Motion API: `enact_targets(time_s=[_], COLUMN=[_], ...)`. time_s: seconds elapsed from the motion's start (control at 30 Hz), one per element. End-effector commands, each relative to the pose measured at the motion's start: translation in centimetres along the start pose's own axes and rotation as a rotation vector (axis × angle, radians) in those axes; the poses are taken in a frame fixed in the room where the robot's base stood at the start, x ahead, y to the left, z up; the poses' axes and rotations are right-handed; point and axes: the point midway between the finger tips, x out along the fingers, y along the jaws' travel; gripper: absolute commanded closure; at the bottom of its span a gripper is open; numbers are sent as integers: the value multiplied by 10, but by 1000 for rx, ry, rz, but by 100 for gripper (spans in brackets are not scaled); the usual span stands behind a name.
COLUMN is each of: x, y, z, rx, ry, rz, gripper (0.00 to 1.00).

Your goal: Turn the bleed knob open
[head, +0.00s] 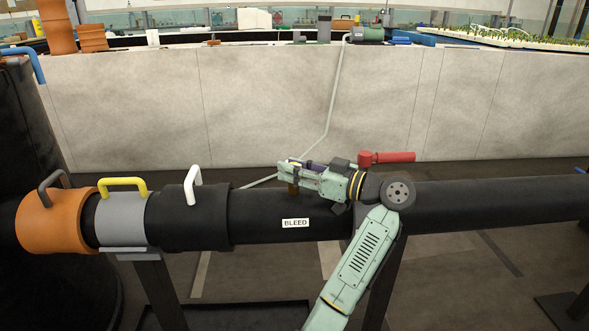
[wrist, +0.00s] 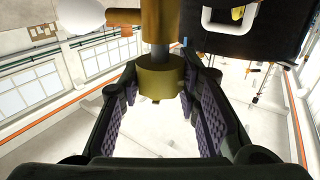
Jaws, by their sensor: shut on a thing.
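The bleed knob (wrist: 160,80) is a short brass cylinder on a grey stem below a larger brass body (wrist: 160,18) in the wrist view. My gripper (wrist: 160,95) has its padded fingers on both sides of the knob and is shut on it. In the head view my gripper (head: 291,174) lies level above the black pipe (head: 262,205), behind the white BLEED label (head: 296,223). A little brass (head: 293,188) shows under the fingers there. The knob itself is mostly hidden by the gripper in the head view, and its turn angle cannot be told.
A white handle (head: 192,184), a yellow handle (head: 122,183) and an orange collar (head: 52,217) are left along the pipe. A red-handled valve (head: 388,157) stands behind my wrist at the right.

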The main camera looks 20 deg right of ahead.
Motion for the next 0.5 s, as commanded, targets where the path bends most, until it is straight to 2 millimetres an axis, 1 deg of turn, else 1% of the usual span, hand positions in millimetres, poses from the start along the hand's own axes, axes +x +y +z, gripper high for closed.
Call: enact_targets(time_s=[0.27,0.3,0.5], x=[1,1,1], y=[0,0,0], z=[-2,-3,-2], rx=[-2,-2,-1], ry=[4,4,3], rz=[2,2,2], gripper=[97,68,55])
